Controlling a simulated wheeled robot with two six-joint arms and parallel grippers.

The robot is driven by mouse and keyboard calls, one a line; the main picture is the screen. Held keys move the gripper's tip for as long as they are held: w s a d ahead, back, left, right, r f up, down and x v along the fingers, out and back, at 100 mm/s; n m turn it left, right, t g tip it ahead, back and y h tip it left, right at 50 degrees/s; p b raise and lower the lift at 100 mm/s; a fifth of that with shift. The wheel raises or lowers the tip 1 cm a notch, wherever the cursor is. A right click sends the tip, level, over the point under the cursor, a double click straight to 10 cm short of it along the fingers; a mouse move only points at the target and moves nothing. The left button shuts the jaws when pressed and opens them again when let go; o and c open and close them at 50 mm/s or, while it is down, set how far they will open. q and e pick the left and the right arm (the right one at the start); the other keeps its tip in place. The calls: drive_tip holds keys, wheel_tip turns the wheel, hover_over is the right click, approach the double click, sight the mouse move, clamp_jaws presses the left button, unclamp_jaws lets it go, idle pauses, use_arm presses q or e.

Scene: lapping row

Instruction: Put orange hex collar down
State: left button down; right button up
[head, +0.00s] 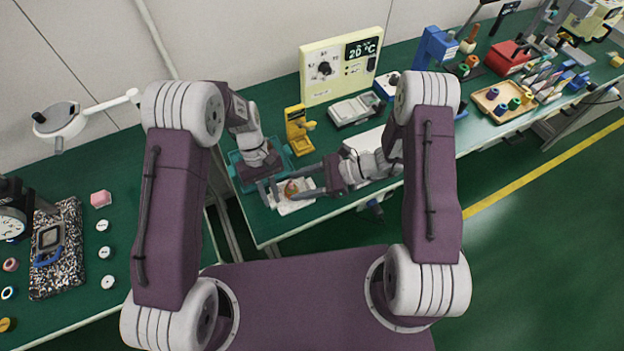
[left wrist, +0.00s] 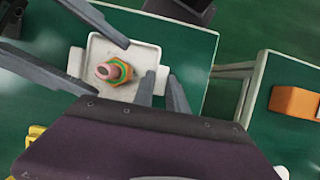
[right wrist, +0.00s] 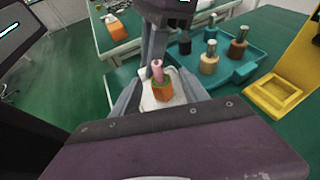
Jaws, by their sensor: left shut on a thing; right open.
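The orange hex collar (right wrist: 162,93) sits around a pink upright post on a white fixture (left wrist: 98,50), with a green band showing at its top. In the left wrist view the collar (left wrist: 124,72) is near the middle of the fixture. My right gripper (right wrist: 158,80) is open, its fingers on either side of the collar with gaps beside it. My left gripper (left wrist: 161,80) is shut on the tab at the fixture's side. In the head view the collar (head: 291,188) is small and partly hidden by the right gripper's fingers.
A teal tray (right wrist: 262,62) with several capped pegs stands close to the fixture. A yellow stand (head: 297,130) is behind it on the green bench. The bench edge runs close in front of the fixture. An orange block (left wrist: 295,103) lies on another table.

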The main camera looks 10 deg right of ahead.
drive_tip(key=w+v, duration=0.1)
drive_tip(key=v, duration=1)
use_arm(q)
drive_tip(key=shift+d, duration=0.1)
use_arm(e)
drive_tip(key=s+d+n+g+h, duration=0.1)
drive_tip(key=s+n+g+h, duration=0.3)
drive_tip(key=s+n+h, duration=0.5)
drive_tip(key=d+r+n+t+h, duration=0.1)
drive_tip(key=n, duration=0.2)
drive_tip(key=d+r+n+t+h, duration=0.1)
drive_tip(key=n, duration=0.2)
drive_tip(key=d+r+n+t+h, duration=0.2)
drive_tip(key=n, duration=0.1)
drive_tip(key=shift+s+d, duration=0.1)
drive_tip(key=shift+s, duration=0.3)
use_arm(q)
drive_tip(key=c, duration=1.3)
unclamp_jaws()
drive_tip(key=shift+o, duration=0.2)
